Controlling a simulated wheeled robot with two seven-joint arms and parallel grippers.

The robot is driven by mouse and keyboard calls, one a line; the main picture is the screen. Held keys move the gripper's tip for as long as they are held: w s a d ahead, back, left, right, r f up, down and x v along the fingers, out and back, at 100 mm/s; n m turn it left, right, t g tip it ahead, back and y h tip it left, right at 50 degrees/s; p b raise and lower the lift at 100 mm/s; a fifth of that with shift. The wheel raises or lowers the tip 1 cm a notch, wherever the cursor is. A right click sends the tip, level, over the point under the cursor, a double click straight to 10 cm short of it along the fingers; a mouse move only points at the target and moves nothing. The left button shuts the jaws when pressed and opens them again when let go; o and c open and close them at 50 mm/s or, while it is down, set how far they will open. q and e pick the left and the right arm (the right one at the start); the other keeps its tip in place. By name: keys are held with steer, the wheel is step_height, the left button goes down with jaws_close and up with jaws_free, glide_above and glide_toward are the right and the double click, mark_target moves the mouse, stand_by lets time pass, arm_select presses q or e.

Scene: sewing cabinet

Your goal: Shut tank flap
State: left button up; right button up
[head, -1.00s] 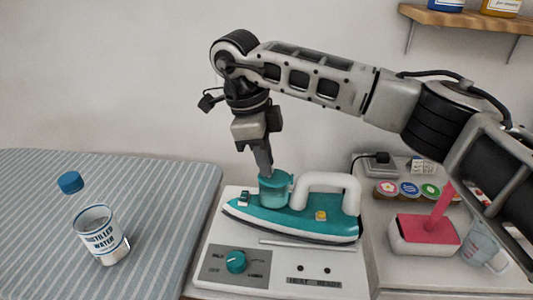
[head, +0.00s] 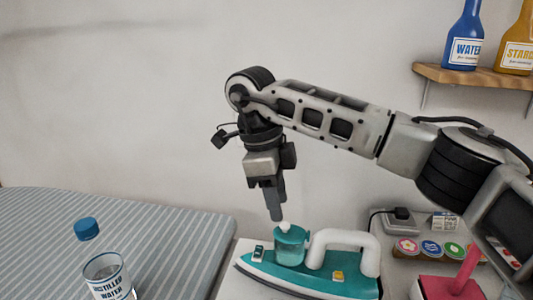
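The teal iron (head: 315,279) with a white handle (head: 345,240) stands on a white base at the lower middle. Its round teal tank (head: 291,248) rises at the front of the handle. A small white piece (head: 284,227) shows on top of the tank; I cannot tell clearly whether the flap is open or shut. My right gripper (head: 277,217) points down just above the tank, its fingers together in one narrow shape with nothing visible between them. Its tips are at or very near the white piece. My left gripper is out of view.
A clear distilled water container (head: 108,277) and a blue cap (head: 87,229) are on the striped board (head: 180,245) at left. At right are a pink-topped box (head: 450,288), several small round tubs (head: 431,250) and a power socket (head: 401,221). A wooden shelf (head: 490,77) holds bottles above.

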arm_select(q)
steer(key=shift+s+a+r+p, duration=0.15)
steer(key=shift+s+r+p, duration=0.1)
steer(key=shift+p, duration=0.65)
arm_select(e)
steer(key=v, duration=1.2)
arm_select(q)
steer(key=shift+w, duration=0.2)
arm_select(e)
steer(key=shift+r, duration=0.15)
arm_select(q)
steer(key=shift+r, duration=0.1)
